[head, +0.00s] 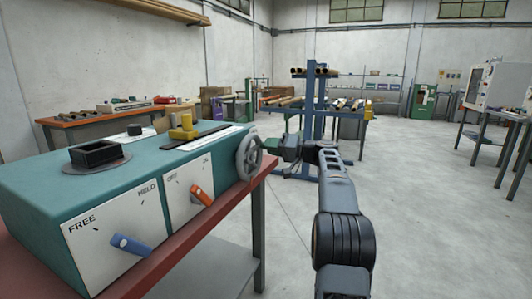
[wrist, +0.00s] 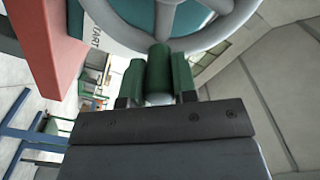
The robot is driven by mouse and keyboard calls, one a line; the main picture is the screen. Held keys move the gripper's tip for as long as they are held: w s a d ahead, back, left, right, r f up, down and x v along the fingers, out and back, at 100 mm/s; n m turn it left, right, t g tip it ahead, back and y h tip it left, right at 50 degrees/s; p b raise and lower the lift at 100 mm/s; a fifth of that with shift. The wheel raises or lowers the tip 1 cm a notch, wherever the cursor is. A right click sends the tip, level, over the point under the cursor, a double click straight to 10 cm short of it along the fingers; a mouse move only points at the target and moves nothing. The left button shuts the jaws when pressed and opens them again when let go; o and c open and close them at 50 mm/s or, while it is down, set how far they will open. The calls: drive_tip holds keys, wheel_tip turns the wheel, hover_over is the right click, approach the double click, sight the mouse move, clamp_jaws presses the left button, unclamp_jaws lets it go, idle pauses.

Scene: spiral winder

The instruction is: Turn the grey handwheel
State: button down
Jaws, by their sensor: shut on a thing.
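The grey handwheel (head: 249,158) stands upright on the right end of the teal winder box (head: 155,158). It has spokes and a rim, and its rim (wrist: 227,32) fills the top of the wrist view. A dark green handle (wrist: 158,70) sticks out from the wheel; in the head view the handle (head: 271,145) is at the wheel's right side. My gripper (wrist: 157,85) is shut on this handle, with one green-padded finger on each side of it. In the head view my gripper (head: 285,148) reaches the wheel from the right.
The box has a blue lever (head: 130,245) by FREE and HELD, and an orange lever (head: 202,195) by an OFF label. It stands on a red table (head: 185,255). A blue rack (head: 312,105) stands behind my arm.

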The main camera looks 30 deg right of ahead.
idle(0.3)
drive_tip(key=c, duration=0.9)
unclamp_jaws()
drive_tip(key=shift+r, duration=0.1)
drive_tip(key=shift+s, duration=0.15)
drive_tip(key=p+v, duration=0.2)
drive_tip(key=v, duration=1.1)
drive_tip(key=shift+s+d, duration=0.25)
drive_tip(key=shift+d, duration=0.05)
